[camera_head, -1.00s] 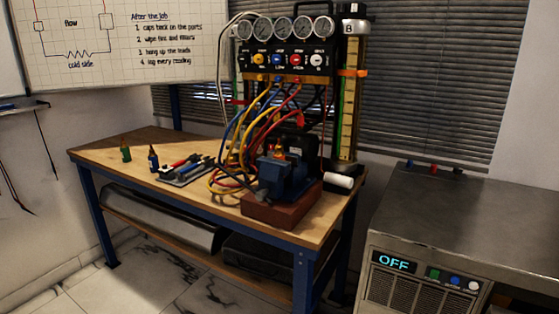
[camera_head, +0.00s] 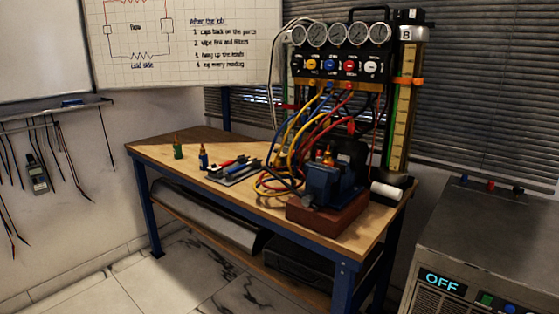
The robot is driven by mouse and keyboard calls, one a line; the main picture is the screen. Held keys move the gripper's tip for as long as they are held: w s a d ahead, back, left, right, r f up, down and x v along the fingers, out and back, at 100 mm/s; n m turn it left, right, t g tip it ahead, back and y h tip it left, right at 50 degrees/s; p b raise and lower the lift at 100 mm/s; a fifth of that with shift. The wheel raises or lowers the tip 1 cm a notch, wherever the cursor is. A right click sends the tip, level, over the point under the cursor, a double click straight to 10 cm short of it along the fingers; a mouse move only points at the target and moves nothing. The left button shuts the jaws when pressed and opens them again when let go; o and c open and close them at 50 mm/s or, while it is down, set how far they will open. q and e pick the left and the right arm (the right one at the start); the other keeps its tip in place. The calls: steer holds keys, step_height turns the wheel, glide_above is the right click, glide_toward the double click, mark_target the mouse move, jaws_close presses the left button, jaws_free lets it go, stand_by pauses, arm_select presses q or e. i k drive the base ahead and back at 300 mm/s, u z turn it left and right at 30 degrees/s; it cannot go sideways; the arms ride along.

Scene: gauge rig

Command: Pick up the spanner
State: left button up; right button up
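Several hand tools with red and blue handles (camera_head: 238,163) lie on a grey tray (camera_head: 222,174) on the wooden workbench (camera_head: 166,146), left of the blue pump unit. They are too small for me to tell whether one of them is the spanner. Neither of my grippers shows in the head view.
A gauge manifold (camera_head: 340,66) with coloured hoses stands at the back of the bench. A blue pump unit (camera_head: 326,184) sits on a red-brown block (camera_head: 327,215). A metal cabinet (camera_head: 490,225) is at the right. The front floor (camera_head: 180,275) is clear.

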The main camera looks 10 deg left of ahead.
mark_target(254, 162)
steer(key=u, duration=1.5)
steer(key=i, duration=2.65)
steer(key=z, duration=0.95)
